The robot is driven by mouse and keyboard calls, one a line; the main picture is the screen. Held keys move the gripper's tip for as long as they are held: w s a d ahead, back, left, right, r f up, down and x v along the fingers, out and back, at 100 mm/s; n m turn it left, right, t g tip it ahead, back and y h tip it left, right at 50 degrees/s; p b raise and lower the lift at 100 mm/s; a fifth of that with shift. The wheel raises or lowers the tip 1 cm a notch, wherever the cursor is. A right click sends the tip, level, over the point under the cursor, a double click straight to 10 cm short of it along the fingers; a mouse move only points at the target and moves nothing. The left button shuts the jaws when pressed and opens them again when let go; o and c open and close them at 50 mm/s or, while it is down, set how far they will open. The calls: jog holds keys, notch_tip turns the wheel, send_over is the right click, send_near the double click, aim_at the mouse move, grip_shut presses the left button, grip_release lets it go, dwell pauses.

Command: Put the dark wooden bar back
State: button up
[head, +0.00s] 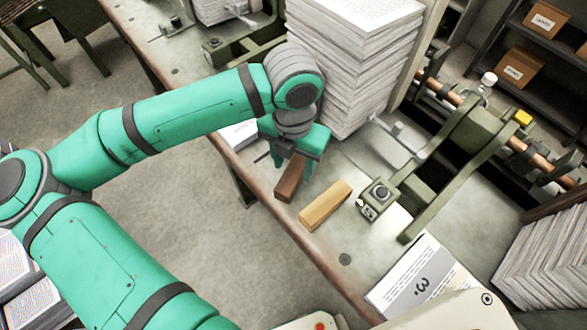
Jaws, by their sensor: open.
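The dark wooden bar (289,179) lies on the bench, close to its front edge. My gripper (293,170) is right above and around the far end of the dark bar, with its fingers pointing down and open. The fingers partly hide that end, and I cannot tell whether they touch it. A light wooden bar (326,204) lies just to the right of the dark bar, apart from it and roughly parallel.
A tall paper stack (355,70) stands behind my gripper. A green metal machine with levers (440,160) stands to the right, with a small dial block (379,193). A printed sheet (420,280) lies at the lower right. The bench (330,255) is bare near its front edge.

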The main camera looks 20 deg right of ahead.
aim_at(294, 171)
notch_tip(294, 171, up, 9)
dwell(0.3)
jog(key=shift+a, duration=0.15)
jog(key=shift+d, duration=0.2)
jog(key=shift+f, duration=0.1)
